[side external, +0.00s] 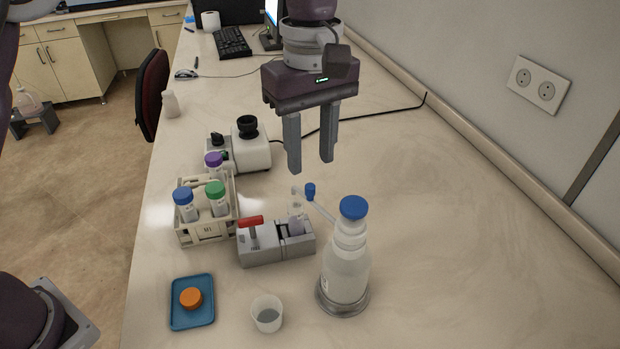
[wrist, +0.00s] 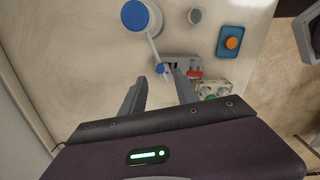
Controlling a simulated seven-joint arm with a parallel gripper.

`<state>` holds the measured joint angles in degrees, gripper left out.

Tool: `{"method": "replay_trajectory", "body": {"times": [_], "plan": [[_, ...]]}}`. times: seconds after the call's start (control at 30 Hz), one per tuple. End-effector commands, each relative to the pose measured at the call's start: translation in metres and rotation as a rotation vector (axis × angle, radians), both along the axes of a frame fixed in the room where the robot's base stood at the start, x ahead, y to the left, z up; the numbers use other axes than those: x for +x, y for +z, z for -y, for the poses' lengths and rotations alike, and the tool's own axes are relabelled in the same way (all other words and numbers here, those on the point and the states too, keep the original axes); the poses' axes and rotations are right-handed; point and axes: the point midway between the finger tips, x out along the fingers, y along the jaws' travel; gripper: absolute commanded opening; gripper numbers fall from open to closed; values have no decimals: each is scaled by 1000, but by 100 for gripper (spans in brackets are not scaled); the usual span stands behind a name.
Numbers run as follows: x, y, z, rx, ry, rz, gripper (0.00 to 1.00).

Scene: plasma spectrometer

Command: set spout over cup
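A white dispenser bottle with a blue cap (side external: 346,262) stands upright on a round base on the bench; it shows from above in the wrist view (wrist: 135,15). Its thin spout (side external: 322,210) extends back-left from the neck, with a blue knob (side external: 310,191) near its end, close to a small vial. The spout points away from the cup (side external: 267,314), a small translucent cup at the front left of the bottle, also in the wrist view (wrist: 195,16). My gripper (side external: 310,166) is open and empty, fingers pointing down, above the spout's end and apart from it.
A grey block with a red handle (side external: 252,222) holds the vial beside the spout. A tube rack (side external: 206,232), a white device (side external: 251,150) and a blue tray (side external: 193,320) with an orange cap are at left. The bench right of the bottle is clear.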

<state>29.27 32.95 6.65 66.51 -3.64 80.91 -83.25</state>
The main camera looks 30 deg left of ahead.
Motion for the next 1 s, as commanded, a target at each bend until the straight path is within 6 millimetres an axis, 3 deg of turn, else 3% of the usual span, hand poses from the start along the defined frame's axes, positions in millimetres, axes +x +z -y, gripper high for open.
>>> {"method": "replay_trajectory", "body": {"times": [0.2,0.3,0.6,0.8,1.0], "plan": [[-1,-42,-2,1,0,-2,37],[0,-54,-2,0,-1,0,37],[0,-59,-1,-1,-2,3,37],[0,-58,-1,-1,-2,3,0],[0,-58,-1,-1,-2,3,0]]}}
